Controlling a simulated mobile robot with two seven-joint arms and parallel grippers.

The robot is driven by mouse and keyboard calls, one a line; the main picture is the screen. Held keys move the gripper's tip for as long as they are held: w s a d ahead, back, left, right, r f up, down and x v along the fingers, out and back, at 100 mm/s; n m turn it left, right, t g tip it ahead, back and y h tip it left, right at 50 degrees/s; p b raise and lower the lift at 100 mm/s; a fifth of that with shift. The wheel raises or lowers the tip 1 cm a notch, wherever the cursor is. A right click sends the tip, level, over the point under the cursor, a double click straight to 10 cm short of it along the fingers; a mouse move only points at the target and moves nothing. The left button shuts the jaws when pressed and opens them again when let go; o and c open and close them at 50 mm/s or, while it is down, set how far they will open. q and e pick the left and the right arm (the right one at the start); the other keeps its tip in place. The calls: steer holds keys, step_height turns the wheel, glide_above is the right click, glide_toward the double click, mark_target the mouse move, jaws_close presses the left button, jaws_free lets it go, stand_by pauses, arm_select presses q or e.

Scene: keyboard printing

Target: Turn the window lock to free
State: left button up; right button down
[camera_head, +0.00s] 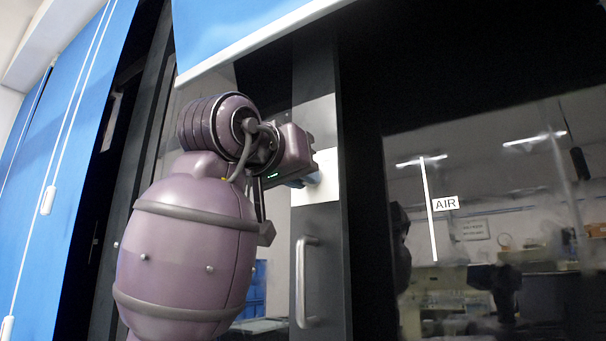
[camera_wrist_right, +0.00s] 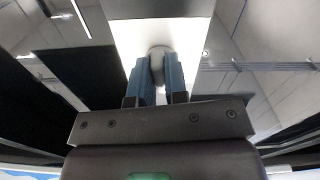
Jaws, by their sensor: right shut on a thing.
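The window lock is a small grey knob (camera_wrist_right: 157,54) on a white plate (camera_wrist_right: 132,40) in the right wrist view. My right gripper (camera_wrist_right: 157,76) has its two blue fingers on either side of the knob and is shut on it. In the head view my right gripper (camera_head: 309,180) reaches to the white plate (camera_head: 327,165) on the dark window frame. There the knob is mostly hidden behind the gripper, and I cannot tell its turn angle clearly. My left gripper is in neither view.
A vertical metal handle (camera_head: 301,281) sits on the frame below the lock. A reflective dark glass pane (camera_head: 480,190) with an AIR label (camera_head: 446,203) is to the right. Blue blinds hang at the left (camera_head: 75,130) and top (camera_head: 235,30). My right arm fills the middle.

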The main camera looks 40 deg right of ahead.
steer(key=m, duration=0.5)
steer(key=shift+w+m, duration=0.1)
steer(key=shift+m, duration=0.2)
steer(key=m, duration=0.4)
steer(key=shift+m, duration=0.7)
steer(key=c, duration=1.1)
jaws_free()
steer(key=shift+a, duration=0.1)
steer(key=shift+c, duration=0.2)
